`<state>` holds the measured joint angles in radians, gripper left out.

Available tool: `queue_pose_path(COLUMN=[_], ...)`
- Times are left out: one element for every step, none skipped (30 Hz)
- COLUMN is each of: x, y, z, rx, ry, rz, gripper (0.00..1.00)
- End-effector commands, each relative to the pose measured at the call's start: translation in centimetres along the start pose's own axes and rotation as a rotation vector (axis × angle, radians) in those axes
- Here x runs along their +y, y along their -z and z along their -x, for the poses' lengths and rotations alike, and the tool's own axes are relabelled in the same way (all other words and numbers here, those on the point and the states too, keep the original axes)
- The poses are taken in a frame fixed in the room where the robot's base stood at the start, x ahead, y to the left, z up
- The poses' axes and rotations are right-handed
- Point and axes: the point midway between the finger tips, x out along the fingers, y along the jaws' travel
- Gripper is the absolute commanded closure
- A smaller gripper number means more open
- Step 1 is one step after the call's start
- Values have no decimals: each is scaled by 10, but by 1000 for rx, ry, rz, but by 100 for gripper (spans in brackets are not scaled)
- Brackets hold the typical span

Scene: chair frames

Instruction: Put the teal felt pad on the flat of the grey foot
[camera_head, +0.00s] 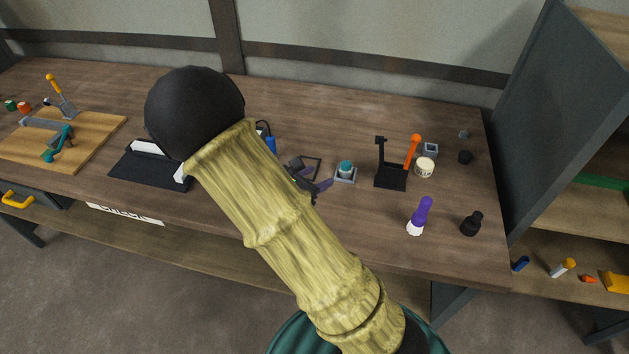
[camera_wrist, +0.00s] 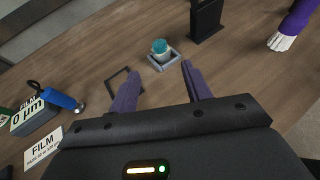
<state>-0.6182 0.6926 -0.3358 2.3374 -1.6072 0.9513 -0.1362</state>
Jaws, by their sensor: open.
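A teal round top (camera_wrist: 160,45), which looks like the felt pad, sits on a pale cylindrical piece in a small square grey tray (camera_wrist: 164,62). In the head view the teal top (camera_head: 345,166) and the grey tray (camera_head: 345,179) stand near the table's middle. I cannot tell whether the pale piece is the grey foot. My gripper (camera_wrist: 161,70) has its two purple fingers apart, with nothing between them. It points toward the tray, short of it. In the head view my gripper (camera_head: 318,187) is left of the tray, partly hidden by my arm.
A black stand (camera_head: 391,178) with an orange-handled tool (camera_head: 413,150) is right of the tray. A grey block (camera_head: 430,149), a cream round container (camera_head: 425,167) and a purple-handled brush (camera_head: 420,215) are farther right. A thin dark square frame (camera_wrist: 116,82) lies left of the tray. Open tabletop lies in front.

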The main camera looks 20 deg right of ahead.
Motion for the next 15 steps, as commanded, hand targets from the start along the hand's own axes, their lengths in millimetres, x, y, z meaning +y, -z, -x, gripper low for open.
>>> queue_pose_path(x=[-4, -8, -14, -21, -28, -39, -47, -56, -68, -75, -82, -91, -96, -100, -105], y=[-1, -1, -1, -1, 0, 0, 2, 3, 6, 8, 10, 13, 15, 17, 20], z=[0, -1, -1, -1, -1, 0, 2, 4, 8, 11, 15, 21, 26, 31, 38], rx=[11, 23, 44, 64, 88, 124, 156, 188, 234, 270, 304, 349, 382, 414, 456], ry=[14, 29, 55, 81, 110, 157, 194, 235, 290, 331, 371, 424, 461, 497, 544], rz=[-17, -35, -67, -98, -136, -195, -245, -299, -377, -437, -498, -580, -643, -705, -789], gripper=[52, 52, 52, 52, 52, 52, 52, 52, 52, 52, 52, 52, 52, 52, 52])
